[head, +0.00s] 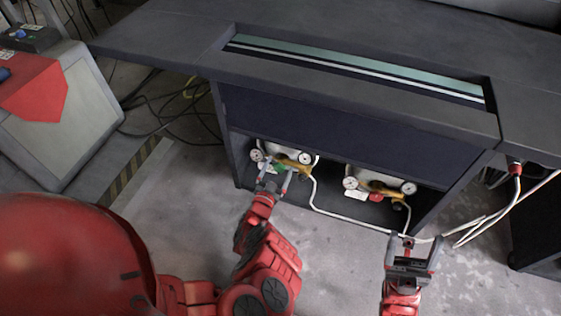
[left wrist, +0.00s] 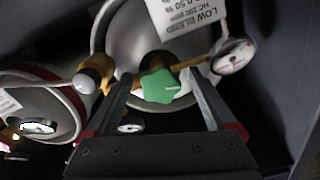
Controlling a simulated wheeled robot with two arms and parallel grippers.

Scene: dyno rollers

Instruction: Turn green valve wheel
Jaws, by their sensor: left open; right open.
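The green valve wheel (head: 280,168) is on the left-hand gas bottle inside the cabinet under the bench. In the left wrist view the green valve wheel (left wrist: 158,86) shows a lobed face with a pale mark. It sits in front of a grey gas bottle (left wrist: 118,38) with a "LOW BLEND" label (left wrist: 188,14). My left gripper (head: 278,175) is open and reaches into the cabinet. In the wrist view its fingers (left wrist: 160,80) stand on either side of the wheel, with gaps visible. My right gripper (head: 414,246) is open and empty in front of the cabinet's right side.
Brass fittings (left wrist: 95,73) and a pressure gauge (left wrist: 235,56) flank the wheel. A second regulator with gauges (head: 380,187) stands to the right in the cabinet. A white hose (head: 335,214) runs along the cabinet front. The bench top (head: 340,30) overhangs above.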

